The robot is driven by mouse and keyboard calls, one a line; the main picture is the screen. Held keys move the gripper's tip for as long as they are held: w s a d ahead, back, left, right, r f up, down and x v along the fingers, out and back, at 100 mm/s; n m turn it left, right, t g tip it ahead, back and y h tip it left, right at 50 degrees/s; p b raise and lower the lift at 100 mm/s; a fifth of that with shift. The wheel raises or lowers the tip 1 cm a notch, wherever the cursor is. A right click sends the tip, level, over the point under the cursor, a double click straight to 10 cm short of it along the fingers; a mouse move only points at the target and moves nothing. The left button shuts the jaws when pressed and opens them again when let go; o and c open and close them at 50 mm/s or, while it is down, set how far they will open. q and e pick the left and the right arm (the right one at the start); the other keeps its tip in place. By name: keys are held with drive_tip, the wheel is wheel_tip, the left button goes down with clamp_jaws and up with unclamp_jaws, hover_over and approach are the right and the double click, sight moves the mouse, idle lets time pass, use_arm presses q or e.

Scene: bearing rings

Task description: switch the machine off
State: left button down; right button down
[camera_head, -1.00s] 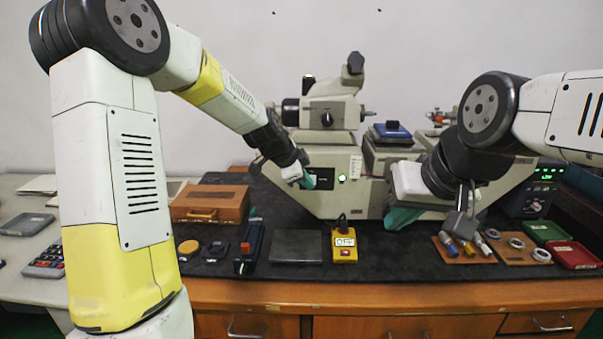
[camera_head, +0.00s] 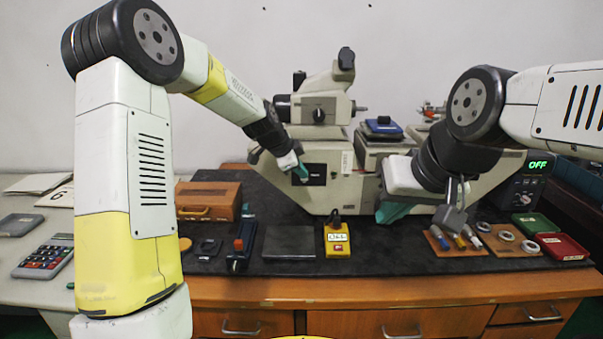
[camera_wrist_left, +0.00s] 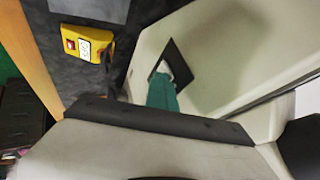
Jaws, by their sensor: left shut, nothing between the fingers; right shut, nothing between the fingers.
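The beige machine (camera_head: 350,185) stands at the back of the bench. Its small dark front panel (camera_head: 317,174) shows no lit green lamp. The display box (camera_head: 521,182) at the right reads OFF in green. My left gripper (camera_head: 301,171) has teal fingers, shut and empty, at the left part of the dark panel. In the left wrist view the teal fingertips (camera_wrist_left: 160,90) are in front of the dark panel (camera_wrist_left: 177,62) and hide part of it; contact cannot be told. My right gripper (camera_head: 391,212) is shut and empty in front of the machine's right side.
A yellow control box (camera_head: 337,241) lies on the black mat (camera_head: 380,258). A wooden box (camera_head: 209,201) stands left. Bearing rings (camera_head: 507,236), a green tray (camera_head: 538,225) and a red tray (camera_head: 563,247) lie right. The mat's middle front is clear.

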use_arm(q)
drive_tip(key=shift+r, duration=0.8)
